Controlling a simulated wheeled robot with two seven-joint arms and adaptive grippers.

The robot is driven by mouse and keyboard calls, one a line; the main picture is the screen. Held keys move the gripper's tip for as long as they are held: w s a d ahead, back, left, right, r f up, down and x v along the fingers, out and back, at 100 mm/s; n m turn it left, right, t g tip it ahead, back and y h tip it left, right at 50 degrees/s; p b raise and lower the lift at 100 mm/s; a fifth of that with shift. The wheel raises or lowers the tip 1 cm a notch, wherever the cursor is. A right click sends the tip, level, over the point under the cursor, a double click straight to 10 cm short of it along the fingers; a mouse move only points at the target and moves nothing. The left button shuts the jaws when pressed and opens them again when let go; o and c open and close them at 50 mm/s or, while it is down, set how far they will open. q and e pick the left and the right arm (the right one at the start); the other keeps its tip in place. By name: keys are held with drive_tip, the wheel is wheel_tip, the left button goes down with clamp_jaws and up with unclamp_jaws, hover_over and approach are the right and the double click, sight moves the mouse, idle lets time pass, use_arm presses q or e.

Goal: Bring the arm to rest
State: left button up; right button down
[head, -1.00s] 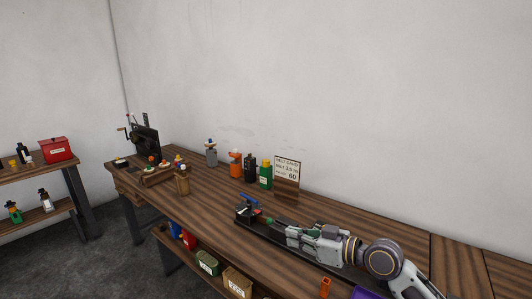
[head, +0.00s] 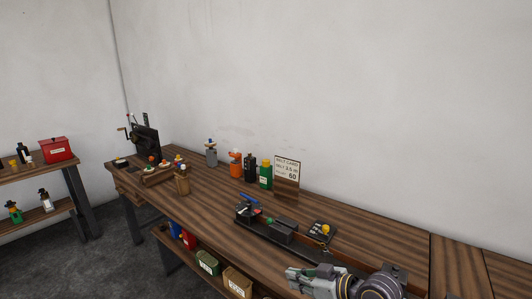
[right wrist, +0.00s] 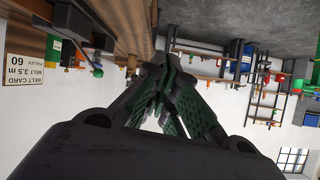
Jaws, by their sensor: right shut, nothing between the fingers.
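My right arm comes in at the bottom of the head view, low over the front edge of the wooden bench (head: 225,212). Its gripper (head: 292,273) points left and holds nothing. In the right wrist view the dark fingers (right wrist: 171,72) come together at their tips, shut and empty, with the bench's edge beyond them. My left gripper is in neither view.
A black rail fixture (head: 278,228) with a blue handle lies on the bench, beside a small yellow-knobbed device (head: 322,232). Several bottles and a belt card (head: 287,170) stand behind. Bins (head: 207,263) sit on the lower shelf. A red box (head: 56,149) is far left.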

drive_tip(key=s+d+f+m+g+h, duration=0.25)
drive_tip(key=s+d+f+h, duration=0.25)
drive_tip(key=s+d+f, duration=0.4)
drive_tip(key=s+d+f+m+g+h, duration=0.2)
drive_tip(key=s+d+f+m+h, duration=0.25)
drive_tip(key=s+f, duration=0.4)
drive_tip(key=s+f+g, duration=0.1)
drive_tip(key=s+f, duration=0.1)
drive_tip(key=f, duration=1.4)
drive_tip(key=s+f, duration=0.2)
drive_tip(key=f, duration=1.3)
drive_tip(key=s+d+f, duration=0.2)
drive_tip(key=s+f, duration=0.8)
drive_tip(key=s, duration=0.1)
drive_tip(key=s+d+f+g, duration=0.1)
drive_tip(key=s+d+f, duration=0.1)
drive_tip(key=s+f, duration=0.8)
drive_tip(key=shift+s+d+n, duration=0.3)
drive_tip(key=shift+s, duration=0.45)
drive_tip(key=shift+w, duration=0.1)
